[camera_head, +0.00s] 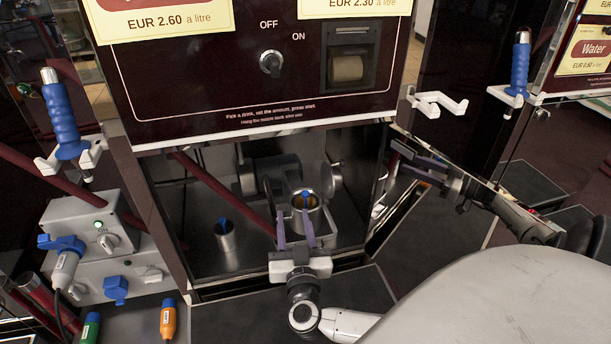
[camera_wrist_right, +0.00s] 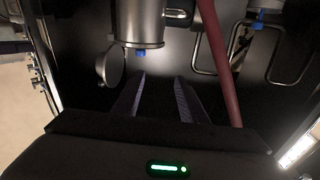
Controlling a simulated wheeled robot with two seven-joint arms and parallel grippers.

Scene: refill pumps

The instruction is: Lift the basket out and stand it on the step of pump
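The steel basket housing (camera_head: 308,215) stands in the open lower bay of the pump, with a blue-topped basket (camera_head: 305,196) in its mouth. My right gripper (camera_head: 296,222) reaches in from the front. Its two fingers are apart, and part of the housing is hidden behind them. The right wrist view shows the open fingers (camera_wrist_right: 158,100) with nothing between them; a metal cylinder (camera_wrist_right: 140,25) with a blue tip is beyond them. A dark gripper-like shape (camera_head: 432,167) shows by the open door at right; I cannot tell whether it is my left gripper or a reflection.
A second steel cup (camera_head: 225,236) with a blue top stands on the bay floor at left. A dark red hose (camera_head: 215,183) slants across the bay; it shows in the wrist view too (camera_wrist_right: 217,60). The dark step (camera_head: 240,325) in front has bare room.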

